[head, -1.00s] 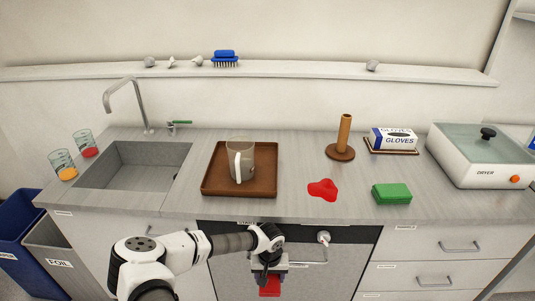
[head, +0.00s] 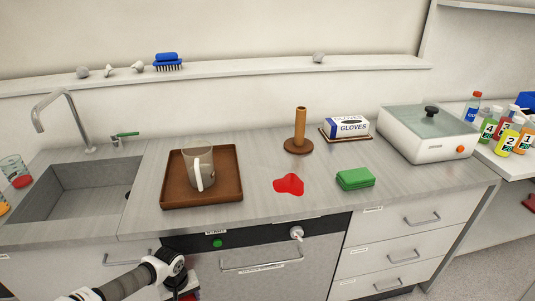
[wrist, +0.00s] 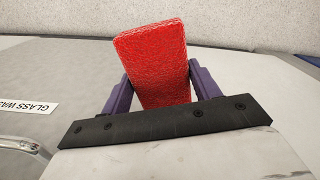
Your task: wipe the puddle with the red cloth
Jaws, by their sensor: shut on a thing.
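A red puddle (head: 289,184) lies on the grey counter (head: 250,225), between the brown tray and the green sponge in the head view. The red cloth (wrist: 153,62) is a folded, rough-textured block in the wrist view. My gripper (wrist: 160,88) is shut on it, one purple finger on each side. In the head view my arm is low in front of the cabinets, below the counter's front edge. There the gripper and the cloth are mostly cut off at the bottom of the picture.
A brown tray (head: 168,202) holds a clear jug (head: 199,170). A green sponge (head: 355,179) lies right of the puddle. The sink (head: 75,195) is at left. The counter around the puddle is bare.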

